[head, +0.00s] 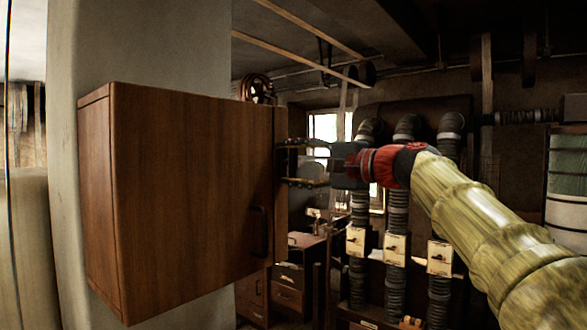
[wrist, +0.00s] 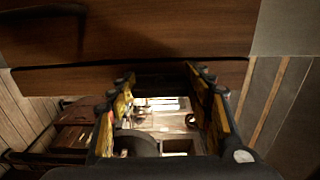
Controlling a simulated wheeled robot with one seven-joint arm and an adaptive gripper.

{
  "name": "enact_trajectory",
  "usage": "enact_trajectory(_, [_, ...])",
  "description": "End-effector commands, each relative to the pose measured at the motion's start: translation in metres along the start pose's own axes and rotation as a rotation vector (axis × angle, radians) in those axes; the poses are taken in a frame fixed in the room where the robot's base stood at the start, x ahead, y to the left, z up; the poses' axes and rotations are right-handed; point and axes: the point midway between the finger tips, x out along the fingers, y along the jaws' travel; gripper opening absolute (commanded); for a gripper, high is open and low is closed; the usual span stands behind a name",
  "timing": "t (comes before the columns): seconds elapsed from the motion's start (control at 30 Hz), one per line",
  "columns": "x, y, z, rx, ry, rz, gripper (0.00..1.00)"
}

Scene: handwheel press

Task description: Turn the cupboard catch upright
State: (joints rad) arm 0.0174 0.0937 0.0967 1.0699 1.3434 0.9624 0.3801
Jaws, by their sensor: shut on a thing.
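The wooden cupboard (head: 185,190) hangs on a pale pillar, with its door closed or nearly so. My gripper (head: 287,162) is at the cupboard's right edge, its fingers one above the other and spread well apart. In the wrist view my gripper (wrist: 163,82) has its fingertips against the wooden edge. A dark bar, seemingly the catch (wrist: 160,68), spans between the fingertips, and my gripper is shut on it. Its exact tilt is hard to tell. In the head view the catch cannot be made out.
A dark door handle (head: 259,232) is low on the cupboard door, below my gripper. A red-brown handwheel (head: 257,89) shows behind the cupboard's top. Ribbed pipes with pale switch boxes (head: 396,248) and a drawer cabinet (head: 290,285) stand beyond.

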Motion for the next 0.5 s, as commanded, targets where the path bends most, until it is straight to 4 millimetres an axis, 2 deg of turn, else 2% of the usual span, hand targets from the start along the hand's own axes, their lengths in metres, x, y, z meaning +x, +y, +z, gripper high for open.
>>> enact_trajectory(0.47, [-0.0005, -0.0048, 0.0006, -0.016, 0.003, -0.008, 0.25])
enact_trajectory(0.5, [-0.0005, -0.0048, 0.0006, -0.016, 0.003, -0.008, 0.52])
